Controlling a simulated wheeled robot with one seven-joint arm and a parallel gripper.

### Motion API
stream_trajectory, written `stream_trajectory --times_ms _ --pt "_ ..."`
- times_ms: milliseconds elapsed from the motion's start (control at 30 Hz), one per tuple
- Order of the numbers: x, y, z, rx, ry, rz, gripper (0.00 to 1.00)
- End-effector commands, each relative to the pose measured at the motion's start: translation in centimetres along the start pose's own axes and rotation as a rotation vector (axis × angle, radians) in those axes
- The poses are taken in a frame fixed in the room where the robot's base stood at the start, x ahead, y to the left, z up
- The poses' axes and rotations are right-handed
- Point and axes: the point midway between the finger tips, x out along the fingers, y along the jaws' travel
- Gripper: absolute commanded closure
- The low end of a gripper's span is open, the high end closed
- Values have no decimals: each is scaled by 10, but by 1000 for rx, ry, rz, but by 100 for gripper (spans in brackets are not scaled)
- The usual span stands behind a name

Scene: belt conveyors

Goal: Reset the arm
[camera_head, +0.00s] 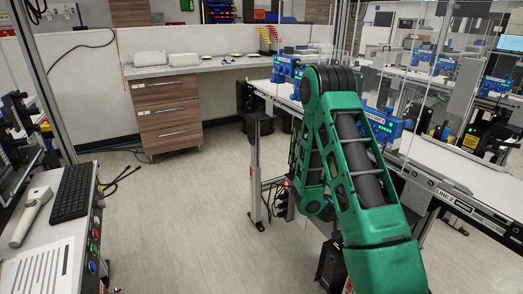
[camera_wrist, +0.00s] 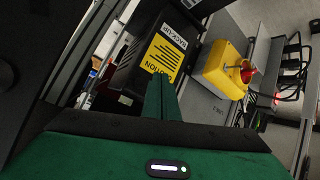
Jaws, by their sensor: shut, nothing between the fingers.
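My green arm (camera_head: 335,165) is raised and bent in front of me in the head view, with its upper joint near the conveyor line. My gripper is not clear in that view. In the wrist view my gripper (camera_wrist: 161,84) shows as two dark green fingers pressed together, shut and empty. Behind the fingertips is a black panel with a yellow caution label (camera_wrist: 162,55).
A yellow box with a red button (camera_wrist: 222,70) is right of the fingers in the wrist view. A conveyor (camera_head: 440,165) with blue machines runs along the right. A drawer cabinet (camera_head: 167,112) stands at the back. A keyboard (camera_head: 72,192) lies at left. The floor between is clear.

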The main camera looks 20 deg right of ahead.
Motion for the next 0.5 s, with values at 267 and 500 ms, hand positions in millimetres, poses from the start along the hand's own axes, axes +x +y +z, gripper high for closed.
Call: stream_trajectory --times_ms 267,500 --pt "-12 -2 -8 6 -16 -7 100" --pt "-62 -10 -31 1 -101 -55 100"
